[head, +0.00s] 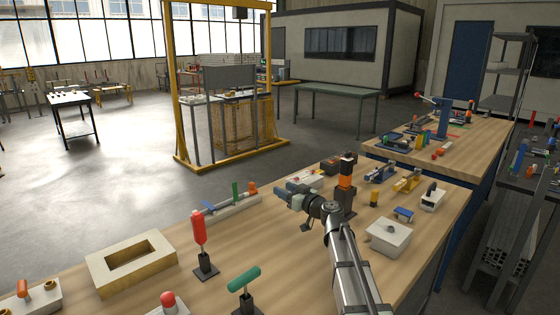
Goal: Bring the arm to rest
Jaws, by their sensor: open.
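My arm reaches up from the lower right over the wooden workbench (285,270). My gripper (281,188) is at its far end, above the middle of the bench and pointing left and away. Its jaws look parted, and I see nothing between them. The black and orange upright post (346,182) stands just right of my gripper. How high my gripper is above the bench top is hard to tell.
Left of my arm stand a red-handled tool (199,230), a green-handled tool (244,281) and a wooden frame block (131,262). A white box (388,237) is close right of my arm. A second bench (455,145) stands behind.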

